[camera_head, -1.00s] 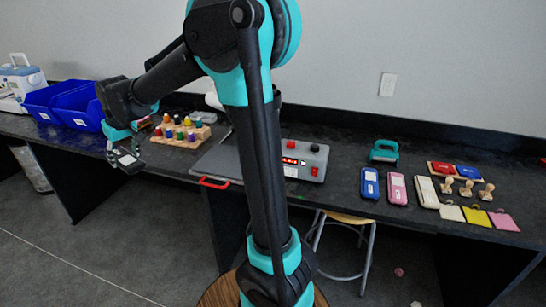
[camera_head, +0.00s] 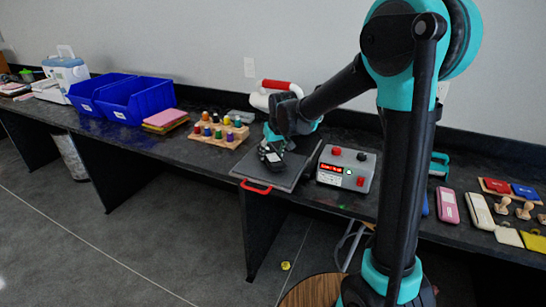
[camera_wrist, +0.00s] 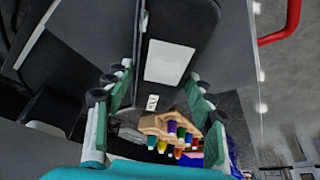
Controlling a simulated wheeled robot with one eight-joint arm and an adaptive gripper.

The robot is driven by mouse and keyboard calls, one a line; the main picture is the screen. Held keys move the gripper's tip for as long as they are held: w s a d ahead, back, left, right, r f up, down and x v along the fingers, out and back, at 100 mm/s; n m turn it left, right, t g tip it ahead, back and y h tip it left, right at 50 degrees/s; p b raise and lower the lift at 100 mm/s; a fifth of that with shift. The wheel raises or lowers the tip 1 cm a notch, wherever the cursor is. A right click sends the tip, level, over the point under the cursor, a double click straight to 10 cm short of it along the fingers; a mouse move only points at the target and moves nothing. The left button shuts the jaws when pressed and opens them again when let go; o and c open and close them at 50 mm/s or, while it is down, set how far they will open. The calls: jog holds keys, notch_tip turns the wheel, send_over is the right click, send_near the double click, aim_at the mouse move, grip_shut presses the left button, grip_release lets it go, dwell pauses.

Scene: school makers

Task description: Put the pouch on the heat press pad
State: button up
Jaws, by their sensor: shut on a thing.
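My gripper (camera_head: 274,150) is over the grey heat press pad (camera_head: 303,158), at its left half in the head view. It is shut on the dark pouch (camera_head: 270,157), which is small and partly hidden by the fingers there. In the wrist view the black pouch (camera_wrist: 200,28) with a white label lies between the green fingers of my gripper (camera_wrist: 152,90). The grey pad (camera_wrist: 85,35) shows behind it. I cannot tell whether the pouch touches the pad.
A wooden rack of colored bottles (camera_head: 217,132) stands left of the pad. The control box (camera_head: 346,169) is on the right. A red handle (camera_head: 257,188) sticks out in front, and a white part with a red grip (camera_head: 278,87) rises behind. Blue bins (camera_head: 140,102) stand farther left.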

jog(key=shift+f, duration=0.75)
jog(key=shift+a+f, duration=0.1)
jog(key=shift+f, duration=0.05)
jog(key=o, duration=1.2)
jog(key=v, duration=1.2)
jog(key=s+d+f+m+h, duration=0.1)
jog(key=s+d+f+m, duration=0.1)
jog(key=s+d+f, duration=0.6)
jog(key=s+d+f+m+h, duration=0.1)
jog(key=s+d+f+m, duration=0.2)
jog(key=s+d+f, duration=0.6)
jog(key=s+d, duration=0.6)
jog(key=shift+d, duration=0.35)
